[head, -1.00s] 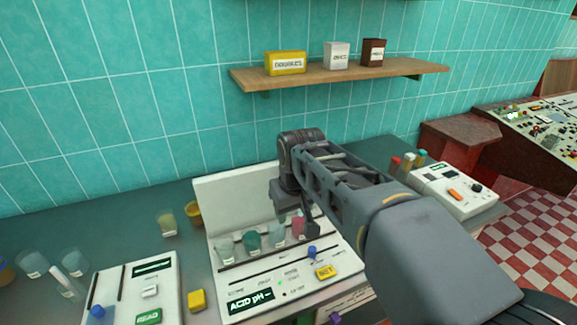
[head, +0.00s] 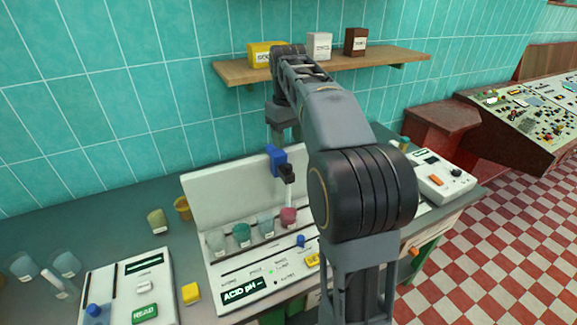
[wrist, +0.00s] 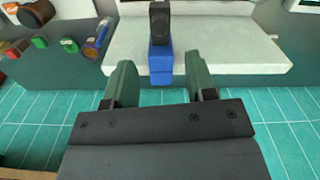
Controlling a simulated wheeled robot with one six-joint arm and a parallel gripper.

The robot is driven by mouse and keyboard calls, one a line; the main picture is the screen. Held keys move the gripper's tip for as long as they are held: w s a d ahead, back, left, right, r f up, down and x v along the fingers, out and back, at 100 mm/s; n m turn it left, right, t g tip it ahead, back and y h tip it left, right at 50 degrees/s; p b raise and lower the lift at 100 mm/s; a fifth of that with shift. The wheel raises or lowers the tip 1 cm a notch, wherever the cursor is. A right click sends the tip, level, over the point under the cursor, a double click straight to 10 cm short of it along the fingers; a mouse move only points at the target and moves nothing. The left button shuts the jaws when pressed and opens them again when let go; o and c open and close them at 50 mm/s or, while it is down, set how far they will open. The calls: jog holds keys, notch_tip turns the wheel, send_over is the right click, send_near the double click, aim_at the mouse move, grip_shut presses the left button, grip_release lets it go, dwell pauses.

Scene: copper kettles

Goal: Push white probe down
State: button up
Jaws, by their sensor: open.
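The white probe (head: 290,193) is a thin upright stick below a black holder (head: 286,173). Its lower end is at the pink beaker (head: 288,217); I cannot tell how deep it reaches. A blue block (head: 272,158) joins the black holder in front of the white back panel. My gripper (wrist: 159,78) is open, its two green fingers apart. In the wrist view the blue block (wrist: 160,62) lies between and just beyond the fingertips, with the black holder (wrist: 160,22) above it. The fingers are not clearly visible in the head view, and the probe is not visible in the wrist view.
Several beakers, one teal (head: 242,235), stand in a row on the white pH station (head: 212,275). A yellow cube (head: 191,293) and a device with a green READ button (head: 145,314) are to the left. A wooden shelf (head: 230,72) hangs above.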

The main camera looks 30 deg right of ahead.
aim_at(288, 165)
notch_tip(288, 165, down, 9)
jog(key=shift+r, duration=0.1)
dwell(0.3)
jog(key=shift+c, duration=0.2)
grip_shut()
dwell(0.3)
